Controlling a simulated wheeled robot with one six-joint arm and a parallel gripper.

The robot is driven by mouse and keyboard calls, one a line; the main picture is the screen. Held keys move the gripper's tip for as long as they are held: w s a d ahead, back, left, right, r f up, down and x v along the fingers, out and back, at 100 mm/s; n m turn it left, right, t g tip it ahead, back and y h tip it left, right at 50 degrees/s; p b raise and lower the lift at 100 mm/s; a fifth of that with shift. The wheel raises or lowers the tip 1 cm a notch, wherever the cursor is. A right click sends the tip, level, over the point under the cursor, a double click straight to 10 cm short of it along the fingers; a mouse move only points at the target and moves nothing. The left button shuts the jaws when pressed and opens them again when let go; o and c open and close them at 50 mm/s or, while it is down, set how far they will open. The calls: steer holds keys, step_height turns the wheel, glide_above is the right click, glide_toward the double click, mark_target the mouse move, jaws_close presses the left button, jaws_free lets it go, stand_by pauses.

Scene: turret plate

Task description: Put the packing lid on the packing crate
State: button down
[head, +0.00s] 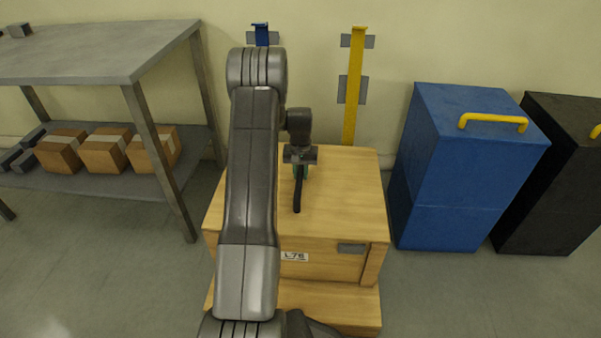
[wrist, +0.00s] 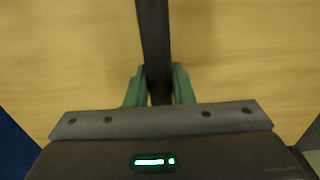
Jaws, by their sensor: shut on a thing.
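The packing lid (head: 345,190) is a flat light-wood panel with a long black bar handle (head: 297,197) across its top. It lies level over the wooden packing crate (head: 322,268), whose front carries a label and a grey plate. I cannot tell whether the lid rests on the crate or is just above it. My gripper (head: 300,172) points down over the lid and is shut on the handle. In the wrist view, the green fingers (wrist: 158,85) clasp the black bar (wrist: 153,40) from both sides. My arm hides the left part of the lid and crate.
A blue cabinet (head: 460,180) with a yellow handle stands close right of the crate, beside a black one (head: 560,175). At left is a grey metal table (head: 95,50) with cardboard boxes (head: 108,150) on its lower shelf. A yellow post (head: 353,90) stands behind the crate.

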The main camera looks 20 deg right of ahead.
steer(key=c, duration=1.3)
jaws_free()
steer(key=shift+r, duration=0.15)
steer(key=shift+o, duration=0.7)
steer(key=shift+s+f, duration=0.1)
steer(key=shift+f, duration=0.15)
step_height(320, 180, up, 14)
steer(key=p, duration=0.4)
step_height(320, 180, down, 14)
steer(key=b, duration=0.4)
steer(key=shift+r, duration=0.4)
